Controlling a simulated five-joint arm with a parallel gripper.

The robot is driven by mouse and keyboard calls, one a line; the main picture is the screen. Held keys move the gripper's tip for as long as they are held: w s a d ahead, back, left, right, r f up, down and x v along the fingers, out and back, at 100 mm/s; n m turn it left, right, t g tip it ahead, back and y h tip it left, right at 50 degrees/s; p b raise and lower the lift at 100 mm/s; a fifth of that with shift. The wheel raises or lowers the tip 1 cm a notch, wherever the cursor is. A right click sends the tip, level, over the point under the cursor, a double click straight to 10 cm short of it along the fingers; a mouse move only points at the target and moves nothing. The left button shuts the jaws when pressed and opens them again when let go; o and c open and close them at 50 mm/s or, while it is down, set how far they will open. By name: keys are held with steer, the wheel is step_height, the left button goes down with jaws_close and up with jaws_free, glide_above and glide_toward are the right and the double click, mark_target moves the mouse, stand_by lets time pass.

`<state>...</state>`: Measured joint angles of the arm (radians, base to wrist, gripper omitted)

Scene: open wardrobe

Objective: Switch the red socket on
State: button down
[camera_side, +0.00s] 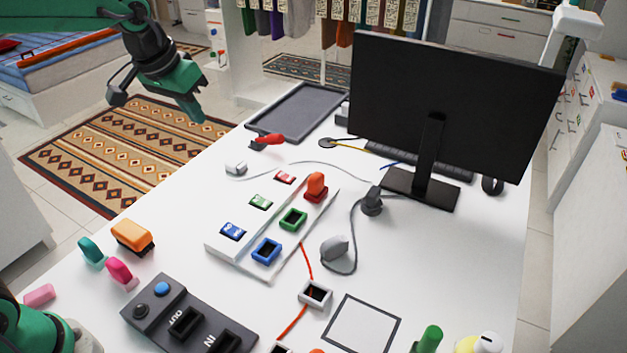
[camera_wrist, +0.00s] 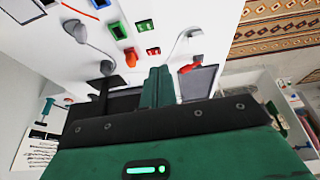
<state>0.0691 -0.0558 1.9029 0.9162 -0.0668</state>
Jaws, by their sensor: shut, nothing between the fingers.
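A white panel (camera_side: 215,246) on the table carries blue, green and red rows. The small red switch (camera_side: 285,177) lies at the panel's far end; it also shows in the wrist view (camera_wrist: 153,51). Beside it, an orange-red plug (camera_side: 316,184) stands on the red socket (camera_side: 315,196) and covers most of it. The switch's position is too small to tell. My gripper (camera_side: 196,112) is shut and empty, raised in the air left of the table, over the rug side and away from the panel. In the wrist view its shut fingers (camera_wrist: 158,75) point toward the panel.
The green switch (camera_side: 261,201), green socket (camera_side: 293,219), blue switch (camera_side: 232,231) and blue socket (camera_side: 266,250) share the panel. A monitor (camera_side: 450,100), grey plug (camera_side: 336,249), black plug (camera_side: 372,201) and cables stand to the right. A red-handled object (camera_side: 270,139) lies beyond.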

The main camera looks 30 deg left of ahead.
steer(key=w+d+f, duration=0.2)
steer(key=w+f, duration=0.2)
steer(key=w, duration=0.5)
steer(key=g, duration=0.1)
glide_above(281, 173)
steer(key=s, duration=0.4)
steer(key=f, duration=0.4)
steer(key=d+f, duration=0.1)
steer(key=f, duration=0.1)
steer(key=shift+w, duration=0.1)
steer(key=x, duration=0.4)
steer(key=a+x, duration=0.1)
steer(key=x, duration=0.3)
steer(key=s+x, duration=0.1)
steer(key=x, duration=0.3)
steer(key=shift+w+a+f, duration=0.15)
steer(key=shift+f, duration=0.35)
steer(key=shift+a+f, duration=0.1)
steer(key=shift+f, duration=0.4)
